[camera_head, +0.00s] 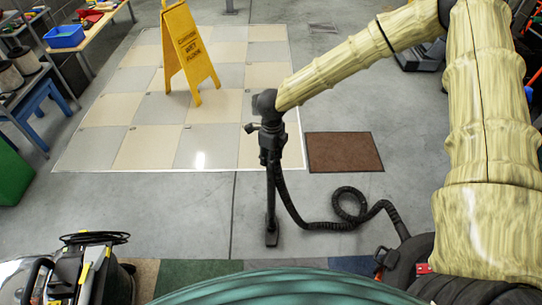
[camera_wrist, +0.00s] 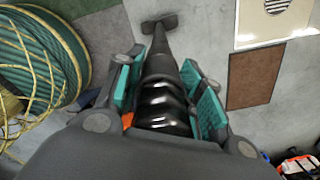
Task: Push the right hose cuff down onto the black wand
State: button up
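The black wand (camera_head: 271,205) stands roughly upright, with its flat foot on the grey floor. In the wrist view the wand (camera_wrist: 160,58) runs away from me to the foot at the top. A glossy black ribbed hose cuff (camera_wrist: 162,105) lies between the teal pads of my gripper (camera_wrist: 160,82). Both pads seem to press on its sides. In the head view my gripper (camera_head: 268,128) is dark and small at the top of the wand. The seam between cuff and wand is not clear, and my gripper's palm hides the near end.
A black hose (camera_head: 350,222) loops on the floor to the right. A brown mat (camera_head: 344,152) lies behind it. A yellow wet-floor sign (camera_head: 188,55) stands on the pale tiles. A machine (camera_head: 75,272) is at the lower left. A green coil (camera_wrist: 38,60) shows in the wrist view.

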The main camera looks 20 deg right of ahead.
jog(key=shift+o, duration=1.1)
notch_tip(320, 180, up, 12)
